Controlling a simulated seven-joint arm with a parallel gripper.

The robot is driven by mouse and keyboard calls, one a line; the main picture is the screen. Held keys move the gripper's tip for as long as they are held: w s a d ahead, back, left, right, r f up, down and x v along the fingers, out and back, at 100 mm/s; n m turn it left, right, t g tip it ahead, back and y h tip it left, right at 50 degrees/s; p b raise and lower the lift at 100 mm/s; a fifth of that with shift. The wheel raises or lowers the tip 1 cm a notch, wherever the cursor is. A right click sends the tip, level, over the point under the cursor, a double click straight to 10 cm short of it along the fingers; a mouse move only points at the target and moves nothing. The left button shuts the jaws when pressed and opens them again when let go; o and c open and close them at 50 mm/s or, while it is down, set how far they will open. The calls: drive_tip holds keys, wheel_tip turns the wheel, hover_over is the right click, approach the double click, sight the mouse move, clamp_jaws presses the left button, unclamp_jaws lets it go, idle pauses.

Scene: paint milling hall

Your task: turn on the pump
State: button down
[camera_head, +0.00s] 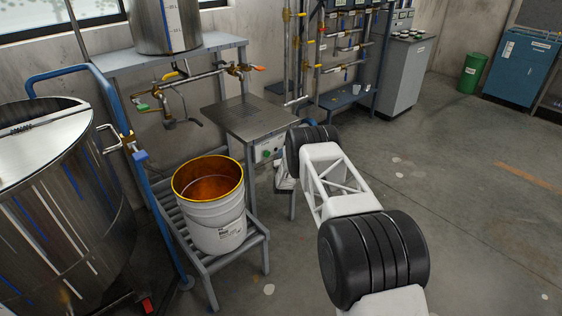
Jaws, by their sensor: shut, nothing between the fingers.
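A light grey control box (268,149) is fixed under the front edge of a small metal table (246,115). A green round button (265,154) shows on its front. I cannot read its labels, and its right part is hidden by my arm. My gripper (281,177) is shut and empty, just below and in front of the box's right side. It is small here and partly hidden behind my forearm. I cannot tell whether it touches the box. No pump body is clearly recognisable.
A white bucket of orange-brown liquid (216,236) stands on a slatted grey bench (176,226) left of my arm. A large steel vat (60,215) and blue cart frame (150,190) are at left. Pipes with valves (190,95) run above the bench. Floor at right is clear.

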drive_tip(key=shift+w+d+r, duration=0.8)
drive_tip(key=shift+w+r, duration=0.05)
drive_tip(key=shift+r+m+g+h, duration=0.35)
drive_tip(key=shift+m+g+h, duration=0.2)
drive_tip(key=shift+m, duration=0.45)
drive_tip(key=shift+w+d+r+m+g+h, duration=0.1)
drive_tip(key=shift+w+d+r+m+g, duration=0.3)
drive_tip(key=shift+m+g, duration=0.85)
drive_tip(key=shift+w+d+r+m+g+h, duration=0.1)
drive_tip(key=shift+w+d+r+m+g, duration=0.3)
drive_tip(key=shift+m+g, duration=0.9)
drive_tip(key=shift+w+d+r+m+g+h, duration=0.15)
drive_tip(key=shift+r+m+g, duration=0.45)
drive_tip(key=shift+m+g, duration=0.65)
drive_tip(key=shift+r, duration=0.75)
